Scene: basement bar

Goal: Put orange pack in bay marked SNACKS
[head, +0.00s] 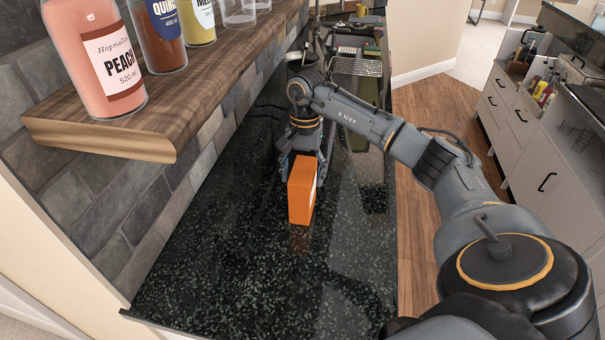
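The orange pack (301,192) is an upright box at the middle of the dark speckled counter (240,285). My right gripper (304,160) reaches it from behind and above, with its fingers on either side of the pack's far upper part. It looks shut on the pack. The pack's lower end is at or just above the counter; I cannot tell which. My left gripper is not in view. No bay marked SNACKS can be made out in this view.
A wooden shelf (150,110) with a peach bottle (95,55), other bottles and glasses overhangs the counter at the left. A metal rack (357,66) and other items stand at the counter's far end. White drawer cabinets (540,150) stand across the floor at right. The near counter is clear.

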